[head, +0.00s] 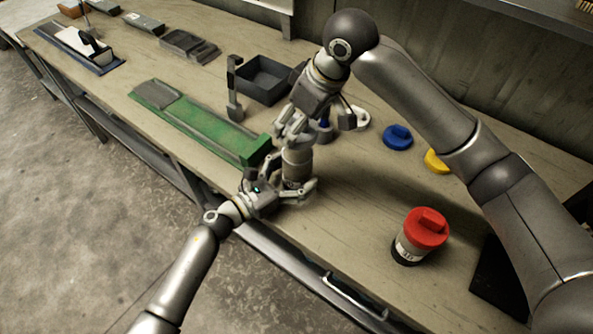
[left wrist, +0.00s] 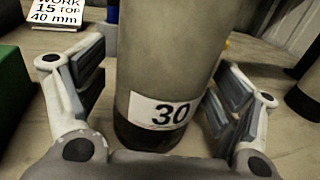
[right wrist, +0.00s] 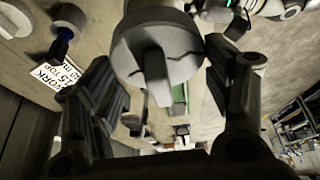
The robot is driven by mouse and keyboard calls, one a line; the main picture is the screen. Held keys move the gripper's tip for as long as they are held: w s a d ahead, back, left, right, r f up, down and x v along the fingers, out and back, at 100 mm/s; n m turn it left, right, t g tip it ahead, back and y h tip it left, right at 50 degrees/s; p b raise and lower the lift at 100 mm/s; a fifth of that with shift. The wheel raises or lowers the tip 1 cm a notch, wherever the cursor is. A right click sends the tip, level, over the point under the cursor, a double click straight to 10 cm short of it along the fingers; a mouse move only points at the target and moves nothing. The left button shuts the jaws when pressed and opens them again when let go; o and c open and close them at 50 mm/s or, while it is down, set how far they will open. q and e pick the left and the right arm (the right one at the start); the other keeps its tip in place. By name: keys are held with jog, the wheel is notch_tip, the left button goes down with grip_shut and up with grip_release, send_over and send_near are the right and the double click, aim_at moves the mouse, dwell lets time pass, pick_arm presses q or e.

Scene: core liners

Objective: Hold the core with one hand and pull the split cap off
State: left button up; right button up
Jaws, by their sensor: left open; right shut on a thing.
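The core (head: 298,163) is a grey cylinder standing upright near the table's front edge. In the left wrist view the core (left wrist: 165,60) has a white "30" label and a dark bottom end. A grey round cap (right wrist: 185,45) with a raised ridge and a crack line tops it in the right wrist view. My left gripper (head: 291,188) is open, its fingers on either side of the core low down. My right gripper (head: 295,138) comes from above and is shut on the cap; its fingers flank the cap in its wrist view.
A cylinder with a red cap (head: 425,228) stands to the right. A blue cap (head: 397,137) and a yellow cap (head: 436,161) lie behind it. A green tray (head: 205,130) lies left of the core, with a black bin (head: 262,82) behind. Bare tabletop lies right of the core.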

pick_arm(q)
jog(key=v, duration=1.1)
jog(key=shift+s+a, duration=0.3)
jog(key=shift+a, duration=0.05)
